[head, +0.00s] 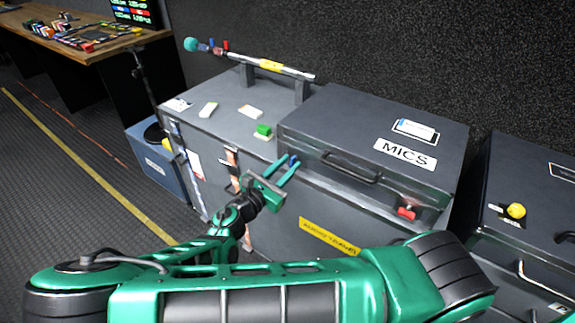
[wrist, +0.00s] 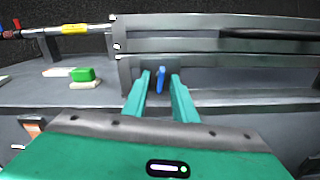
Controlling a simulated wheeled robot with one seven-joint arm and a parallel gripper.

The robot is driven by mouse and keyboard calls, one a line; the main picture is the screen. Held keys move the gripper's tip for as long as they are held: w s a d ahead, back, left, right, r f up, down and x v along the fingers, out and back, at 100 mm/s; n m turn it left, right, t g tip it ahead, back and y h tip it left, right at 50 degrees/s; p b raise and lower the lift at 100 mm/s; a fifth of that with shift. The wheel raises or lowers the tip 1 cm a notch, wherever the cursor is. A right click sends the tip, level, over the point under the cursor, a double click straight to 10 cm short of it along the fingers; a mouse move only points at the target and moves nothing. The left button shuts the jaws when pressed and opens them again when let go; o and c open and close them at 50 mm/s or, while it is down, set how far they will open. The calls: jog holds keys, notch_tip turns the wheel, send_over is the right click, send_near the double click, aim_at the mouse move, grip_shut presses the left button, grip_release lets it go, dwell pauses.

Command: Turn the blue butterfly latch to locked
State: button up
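The blue butterfly latch (wrist: 161,79) is a small upright tab on the left part of the MICS case's front face. In the wrist view it shows between and beyond the fingertips of my gripper (wrist: 161,80). In the head view the blue latch (head: 293,160) is partly hidden by the green fingers. My gripper (head: 285,170) is open, with a finger on each side of the latch; I cannot tell whether either finger touches it. The grey MICS case (head: 335,118) stands on a larger grey trunk, its lid down.
A red latch (head: 406,213) is at the case's right front, with a handle (head: 352,168) between. Another case with a yellow latch (head: 516,210) stands at right.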

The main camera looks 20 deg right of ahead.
jog(key=shift+w+d, duration=0.15)
jog(key=shift+d, duration=0.1)
grip_shut()
